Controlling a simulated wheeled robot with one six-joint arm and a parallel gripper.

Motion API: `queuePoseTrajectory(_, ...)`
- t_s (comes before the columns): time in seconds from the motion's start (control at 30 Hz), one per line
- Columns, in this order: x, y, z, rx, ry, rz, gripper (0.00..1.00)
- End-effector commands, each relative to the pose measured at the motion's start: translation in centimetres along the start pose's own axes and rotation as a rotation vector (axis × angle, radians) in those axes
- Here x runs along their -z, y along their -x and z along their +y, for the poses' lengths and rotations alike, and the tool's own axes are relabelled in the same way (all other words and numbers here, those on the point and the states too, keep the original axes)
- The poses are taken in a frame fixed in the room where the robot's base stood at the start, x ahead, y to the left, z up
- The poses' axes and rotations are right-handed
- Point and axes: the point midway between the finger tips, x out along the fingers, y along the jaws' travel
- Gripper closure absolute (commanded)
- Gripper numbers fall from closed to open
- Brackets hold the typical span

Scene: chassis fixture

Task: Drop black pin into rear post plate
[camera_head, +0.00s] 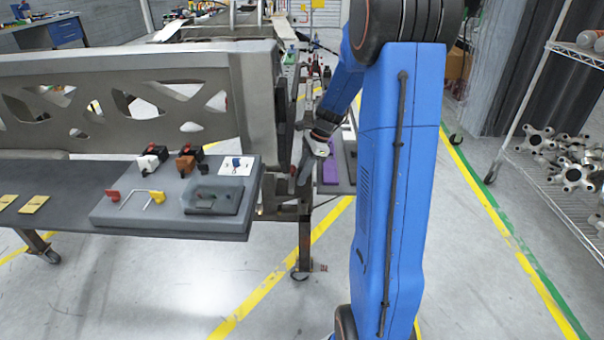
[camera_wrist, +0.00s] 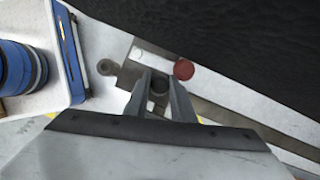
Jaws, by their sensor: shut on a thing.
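My gripper (camera_wrist: 160,84) is shut on a dark round thing (camera_wrist: 159,87), which looks like the black pin, seen nearly end-on in the wrist view. Below it is a grey-brown metal plate (camera_wrist: 124,74) with a round ringed hole at its left end, perhaps the rear post plate. The pin end overlaps the plate in the picture; I cannot tell whether it is above it or in it. In the head view my gripper (camera_head: 304,172) points down beside the end of the metal chassis (camera_head: 255,95). The pin and plate are too small or hidden to make out there.
A red round cap (camera_wrist: 184,69) is just right of the fingertips, close to them. A dark surface (camera_wrist: 250,40) fills the upper right. In the head view a grey fixture board (camera_head: 120,215) with several small parts stands left; a purple block (camera_head: 330,172) lies beyond my gripper.

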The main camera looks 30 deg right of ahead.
Motion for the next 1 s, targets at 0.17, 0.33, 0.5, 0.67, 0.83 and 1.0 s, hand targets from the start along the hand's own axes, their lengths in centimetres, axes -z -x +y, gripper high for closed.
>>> queuePoseTrajectory(0.17,-0.03,-0.61,0.03,-0.003,-0.001,-0.003,1.00)
queuePoseTrajectory(0.33,0.18,-1.00,0.12,-0.006,-0.002,-0.002,0.75)
queuePoseTrajectory(0.5,0.29,-1.12,0.20,-0.008,-0.003,-0.001,0.57)
queuePoseTrajectory(0.67,0.35,-1.16,0.26,-0.009,-0.003,0.000,0.61)
queuePoseTrajectory(0.83,0.40,-1.17,0.28,-0.010,-0.003,0.001,0.61)
queuePoseTrajectory(1.0,0.44,-1.16,0.28,-0.009,-0.003,0.002,0.61)
